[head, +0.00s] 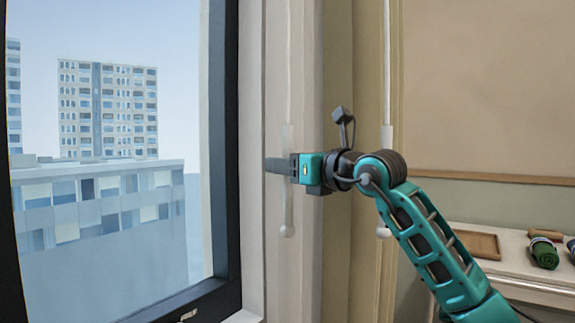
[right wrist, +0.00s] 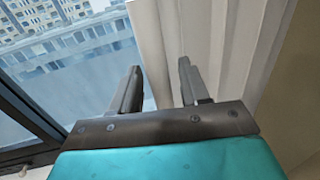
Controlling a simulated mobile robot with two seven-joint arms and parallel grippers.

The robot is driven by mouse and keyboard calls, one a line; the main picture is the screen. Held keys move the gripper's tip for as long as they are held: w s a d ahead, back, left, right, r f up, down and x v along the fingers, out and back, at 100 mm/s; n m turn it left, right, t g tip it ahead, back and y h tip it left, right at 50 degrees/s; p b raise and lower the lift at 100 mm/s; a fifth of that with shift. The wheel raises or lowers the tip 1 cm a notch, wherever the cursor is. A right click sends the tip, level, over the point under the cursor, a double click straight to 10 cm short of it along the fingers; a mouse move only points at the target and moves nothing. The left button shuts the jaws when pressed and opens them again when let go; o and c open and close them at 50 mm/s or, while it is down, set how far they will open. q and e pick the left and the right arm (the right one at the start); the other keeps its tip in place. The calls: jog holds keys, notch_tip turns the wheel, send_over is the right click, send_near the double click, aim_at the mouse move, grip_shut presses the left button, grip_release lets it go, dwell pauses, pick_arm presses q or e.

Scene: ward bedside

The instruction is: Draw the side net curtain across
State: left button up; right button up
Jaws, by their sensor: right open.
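The net curtain (head: 306,80) is a pale, narrow gathered strip hanging at the right side of the window. A thin white draw rod (head: 288,60) hangs in front of it, with a rounded lower end; my gripper hides part of the rod. My right gripper (head: 272,165) points left across the rod and the net curtain. In the right wrist view, its two fingers (right wrist: 160,68) are apart, with pale curtain folds (right wrist: 203,40) beyond them and nothing clearly held. I cannot tell whether it touches rod or cloth. My left gripper is not in view.
The dark-framed window (head: 226,150) fills the left. A beige curtain (head: 340,270) hangs to the right, with a second white rod (head: 387,70) by it. A pale side table (head: 515,262) at lower right bears a wooden tray (head: 478,245) and a green rolled item (head: 544,254).

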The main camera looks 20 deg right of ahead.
grip_shut()
dwell(0.6)
